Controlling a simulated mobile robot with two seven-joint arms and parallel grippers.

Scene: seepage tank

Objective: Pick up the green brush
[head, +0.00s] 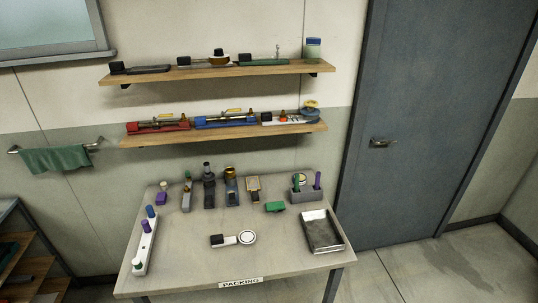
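A small green block-shaped thing (275,207) lies on the packing table (190,255), right of its middle; it may be the green brush, but it is too small to make out bristles. A grey holder (302,195) just behind it carries an upright green handle-like thing (296,184) and a purple one (317,180); I cannot tell whether the green one is a brush. A long green item (264,63) also lies on the upper shelf. Neither of my grippers is in view.
A metal tray (321,232) stands at the table's right. A white rack (145,244) stands at the left, and a white round-headed tool (233,239) lies mid-table. Several bottles and tools line the back. Two wall shelves (135,141) hang above. The front of the table is mostly clear.

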